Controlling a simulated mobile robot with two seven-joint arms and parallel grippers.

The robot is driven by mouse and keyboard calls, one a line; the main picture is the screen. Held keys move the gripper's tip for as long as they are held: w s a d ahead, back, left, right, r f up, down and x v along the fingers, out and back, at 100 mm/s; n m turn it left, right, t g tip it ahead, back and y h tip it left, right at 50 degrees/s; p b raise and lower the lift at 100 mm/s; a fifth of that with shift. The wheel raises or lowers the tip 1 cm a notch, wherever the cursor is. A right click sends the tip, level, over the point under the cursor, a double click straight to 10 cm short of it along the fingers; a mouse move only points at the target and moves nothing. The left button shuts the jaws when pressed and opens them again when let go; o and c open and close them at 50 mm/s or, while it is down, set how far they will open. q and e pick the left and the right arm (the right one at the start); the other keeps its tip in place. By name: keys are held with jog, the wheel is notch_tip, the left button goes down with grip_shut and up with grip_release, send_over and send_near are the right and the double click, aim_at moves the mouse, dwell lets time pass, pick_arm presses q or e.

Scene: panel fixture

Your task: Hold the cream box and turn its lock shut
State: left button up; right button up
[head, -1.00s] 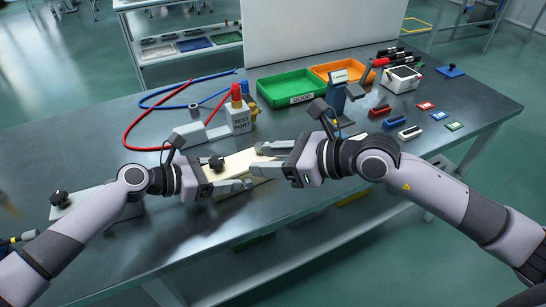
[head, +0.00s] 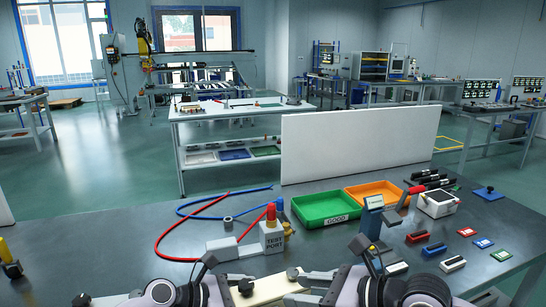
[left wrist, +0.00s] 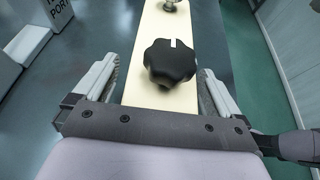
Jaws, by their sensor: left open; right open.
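The cream box (head: 268,289) lies at the bottom edge of the head view, partly hidden by my grippers. In the left wrist view the box (left wrist: 150,95) runs away from me and carries a black lobed knob (left wrist: 169,63) with a white mark pointing along the box. A small metal and dark fitting (left wrist: 172,4) is at its far part, cut by the frame. My left gripper (left wrist: 160,88) is open, one finger on each side of the box. My right gripper (head: 294,287) is open around the box's right part; contact cannot be told.
The test port (head: 271,237) stands behind the box, with red and blue hoses left of it. A green tray (head: 325,223) and an orange tray (head: 385,187) are behind it. A blue stand (head: 370,220) and several small blocks are to the right. A white panel (head: 360,145) closes the back.

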pick_arm(q)
jog(key=v, duration=1.2)
jog(key=p+v, duration=0.1)
jog(key=v, duration=0.2)
jog(key=p+v, duration=0.2)
jog(key=shift+s+a+r, duration=0.1)
jog(key=shift+a+r, duration=0.15)
jog(key=shift+r, duration=0.2)
